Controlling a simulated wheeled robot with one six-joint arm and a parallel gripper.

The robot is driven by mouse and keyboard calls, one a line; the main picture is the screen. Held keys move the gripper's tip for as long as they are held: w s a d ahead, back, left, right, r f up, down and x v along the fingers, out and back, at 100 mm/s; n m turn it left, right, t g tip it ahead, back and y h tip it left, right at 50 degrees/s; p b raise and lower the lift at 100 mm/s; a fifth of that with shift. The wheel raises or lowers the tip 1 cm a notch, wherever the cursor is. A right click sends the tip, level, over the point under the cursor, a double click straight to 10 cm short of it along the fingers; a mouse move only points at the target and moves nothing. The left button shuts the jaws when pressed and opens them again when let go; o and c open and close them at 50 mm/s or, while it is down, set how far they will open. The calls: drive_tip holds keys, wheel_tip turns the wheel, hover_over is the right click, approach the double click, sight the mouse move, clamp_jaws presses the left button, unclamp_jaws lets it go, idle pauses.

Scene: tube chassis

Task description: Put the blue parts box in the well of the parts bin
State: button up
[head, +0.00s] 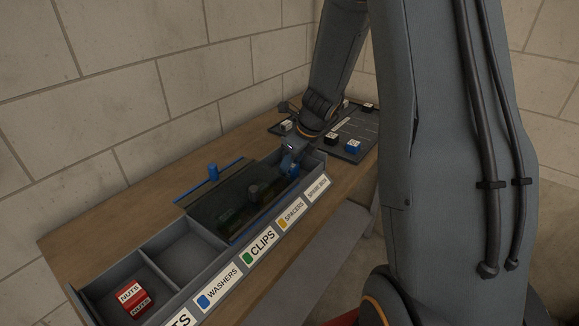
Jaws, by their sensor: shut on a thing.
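The blue parts box (353,146), with a white top, sits on the dark mat at the right back of the bench. The grey parts bin (290,228) has labelled wells along its front. A dark see-through cover (222,205) with blue edges lies over its middle and right part. An open well (184,246) left of the cover is empty. The fingertips are small and partly hidden.
A red NUTS box (133,298) sits in the leftmost well. Dim shapes show under the cover. Several other small boxes stand on the mat (364,128). A block wall rises behind the bench; bare wood (110,212) lies left of the bin.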

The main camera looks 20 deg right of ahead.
drive_tip(key=shift+f, duration=0.15)
drive_tip(key=o, duration=1.1)
drive_tip(key=shift+r, duration=0.35)
drive_tip(key=v, duration=1.1)
drive_tip(key=shift+s+r+b, duration=0.2)
drive_tip(key=shift+r+b, duration=0.05)
drive_tip(key=shift+b, duration=0.1)
drive_tip(key=shift+d, duration=0.1)
